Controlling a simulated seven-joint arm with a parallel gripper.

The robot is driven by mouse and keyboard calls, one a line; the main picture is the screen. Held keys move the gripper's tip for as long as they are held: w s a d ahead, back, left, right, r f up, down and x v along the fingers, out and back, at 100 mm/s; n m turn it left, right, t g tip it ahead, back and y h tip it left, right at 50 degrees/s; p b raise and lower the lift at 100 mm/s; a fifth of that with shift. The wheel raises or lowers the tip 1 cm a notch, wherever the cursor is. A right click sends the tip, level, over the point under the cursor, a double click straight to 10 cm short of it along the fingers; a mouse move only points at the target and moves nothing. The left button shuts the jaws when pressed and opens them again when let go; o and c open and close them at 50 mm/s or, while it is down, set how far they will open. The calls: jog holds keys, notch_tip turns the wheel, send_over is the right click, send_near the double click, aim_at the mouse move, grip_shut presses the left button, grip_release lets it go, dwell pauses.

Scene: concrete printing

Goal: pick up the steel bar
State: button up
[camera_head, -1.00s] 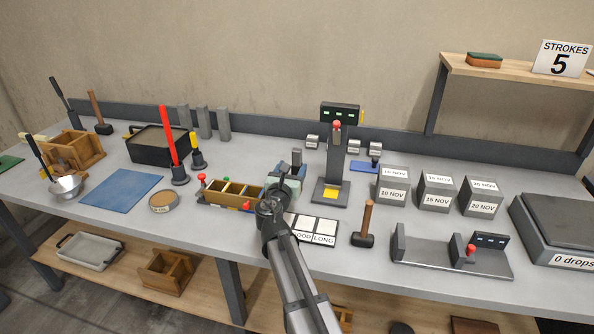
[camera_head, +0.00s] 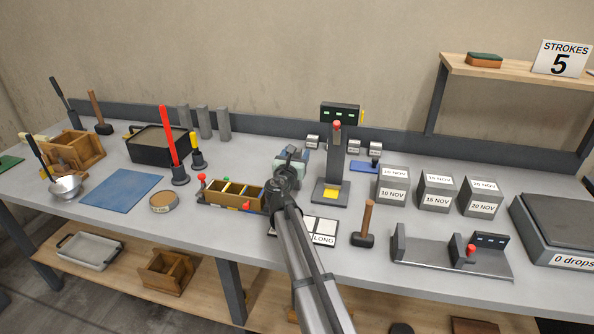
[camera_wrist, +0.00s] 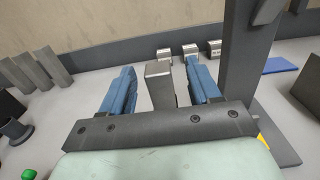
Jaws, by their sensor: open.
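A grey, square-sided bar (camera_wrist: 160,86), which looks like the steel bar, stands upright in the wrist view between my two blue fingers. My gripper (camera_wrist: 162,68) is open, with one finger on each side of the bar and a visible gap on both sides. In the head view my gripper (camera_head: 290,172) is over the middle of the bench, left of the dark upright stand. There my gripper and wrist largely hide the bar. What the bar rests on is hidden.
The dark stand (camera_head: 333,165) rises close on the right. A wooden mould (camera_head: 232,193) with compartments lies close on the left. A mallet (camera_head: 364,238) and labelled grey cubes (camera_head: 435,195) are to the right. Several grey prisms (camera_head: 204,123) stand at the back left.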

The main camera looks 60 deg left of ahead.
jog(key=x, duration=0.4)
jog(key=shift+a, duration=0.2)
jog(key=shift+c, duration=0.2)
grip_shut()
dwell(1.0)
